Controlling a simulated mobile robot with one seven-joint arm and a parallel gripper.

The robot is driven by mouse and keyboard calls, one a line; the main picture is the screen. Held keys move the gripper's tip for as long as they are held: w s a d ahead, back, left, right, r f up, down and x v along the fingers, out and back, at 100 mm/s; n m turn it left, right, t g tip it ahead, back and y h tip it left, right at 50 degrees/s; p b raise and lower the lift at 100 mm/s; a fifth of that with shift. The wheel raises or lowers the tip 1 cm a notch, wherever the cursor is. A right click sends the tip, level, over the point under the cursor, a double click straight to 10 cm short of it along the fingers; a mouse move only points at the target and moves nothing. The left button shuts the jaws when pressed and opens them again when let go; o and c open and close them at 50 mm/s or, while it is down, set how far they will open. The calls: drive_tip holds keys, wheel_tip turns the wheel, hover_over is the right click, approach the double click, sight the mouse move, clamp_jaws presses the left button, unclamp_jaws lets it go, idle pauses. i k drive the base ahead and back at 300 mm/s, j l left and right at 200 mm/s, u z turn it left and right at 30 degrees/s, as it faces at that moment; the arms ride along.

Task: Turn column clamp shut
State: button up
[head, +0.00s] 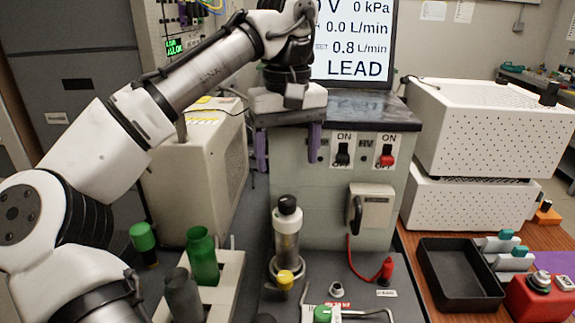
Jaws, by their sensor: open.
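A column (286,245), a metallic-looking cylinder with a black cap (287,204), stands upright on the dark bench plate at the bottom middle of the head view. A yellow knob (285,279) sits low on the column's front. I cannot tell which part is the clamp or how it is turned. My gripper (288,157) points down with its two purple fingers spread apart and nothing between them. In the picture it is above the black cap, apart from it, in front of the grey cabinet.
The grey cabinet (335,225) carries ON/OFF switches (387,153) and a handled box (370,212). Left of the column, a pale rack (228,280) stands with a green tube (203,257) and a grey tube (183,297). A black tray (428,246) lies at right. A red lead (352,262) crosses the plate.

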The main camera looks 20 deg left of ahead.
sight(285, 279)
drive_tip(key=k, duration=1)
